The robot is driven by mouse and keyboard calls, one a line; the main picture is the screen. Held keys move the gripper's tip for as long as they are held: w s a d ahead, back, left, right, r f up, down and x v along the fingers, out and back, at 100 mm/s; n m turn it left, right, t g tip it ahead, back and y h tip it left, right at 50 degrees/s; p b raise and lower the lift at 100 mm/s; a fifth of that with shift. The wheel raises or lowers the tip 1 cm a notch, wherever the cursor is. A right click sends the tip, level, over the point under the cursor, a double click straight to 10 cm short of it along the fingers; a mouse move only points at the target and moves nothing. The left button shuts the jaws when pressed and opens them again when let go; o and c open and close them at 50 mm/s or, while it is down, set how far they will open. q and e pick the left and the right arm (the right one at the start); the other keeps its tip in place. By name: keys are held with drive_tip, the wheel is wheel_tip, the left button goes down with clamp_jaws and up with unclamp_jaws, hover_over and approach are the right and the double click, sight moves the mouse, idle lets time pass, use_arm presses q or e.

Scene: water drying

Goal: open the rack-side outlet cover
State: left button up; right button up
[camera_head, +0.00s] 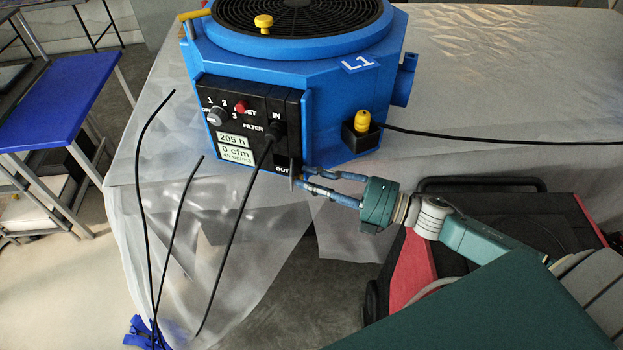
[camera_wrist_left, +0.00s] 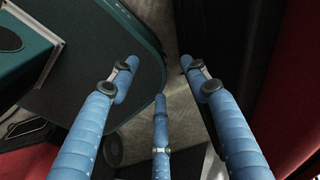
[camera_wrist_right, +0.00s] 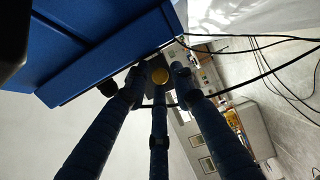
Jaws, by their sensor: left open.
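The blue machine (camera_head: 330,100) labelled L1 stands on the sheet-covered table. Its black control panel (camera_head: 225,125) faces front left, with the word OUT at the lower right corner. A thin grey piece (camera_head: 292,170) sticks out beside that word; I cannot tell if it is the outlet cover. My right gripper (camera_head: 303,180) is at this corner, its fingers partly drawn in. My left gripper (camera_wrist_left: 157,75) is open and empty, away from the machine.
Black cables (camera_head: 235,240) hang in front of the panel. Another cable runs right from a yellow plug (camera_head: 362,121). A blue side table (camera_head: 60,105) stands at the left. A red and black object (camera_head: 415,265) lies below my right arm.

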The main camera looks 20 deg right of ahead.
clamp_jaws()
drive_tip(key=n+g+y+b, duration=0.1)
drive_tip(key=b, duration=0.2)
drive_tip(key=d+n+g+y+b, duration=0.1)
drive_tip(key=g+b, duration=0.1)
drive_tip(key=b, duration=0.1)
drive_tip(key=w+n+g+y+b, duration=0.1)
drive_tip(key=n+g+b, duration=0.1)
drive_tip(key=b, duration=0.2)
drive_tip(key=shift+w+d+f, duration=0.1)
drive_tip(key=shift+d+f, duration=0.15)
drive_tip(key=shift+d, duration=0.05)
drive_tip(key=shift+d+r+n+g+y+b, duration=0.1)
drive_tip(key=shift+r+n+g+y+b, duration=0.25)
drive_tip(key=shift+g+b, duration=0.2)
unclamp_jaws()
drive_tip(key=shift+f, duration=0.1)
